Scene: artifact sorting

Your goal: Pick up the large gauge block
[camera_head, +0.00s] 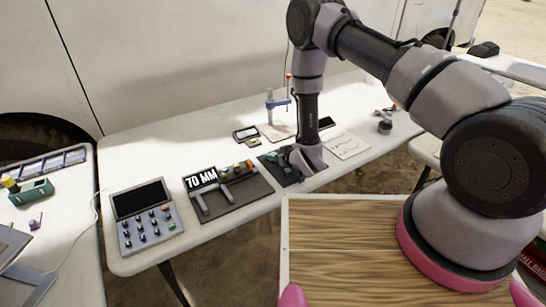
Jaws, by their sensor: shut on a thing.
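My gripper (292,163) is low over a dark mat (268,160) on the white table, at the table's front edge. It is shut on a block, which the fingers and wrist almost wholly hide. I take it for the large gauge block, but its outline cannot be made out. Small dark shapes lie on the mat close around the fingers, too small to tell apart. I cannot tell whether the held block touches the mat.
A control panel (148,217) stands further left. My wooden deck fills the foreground.

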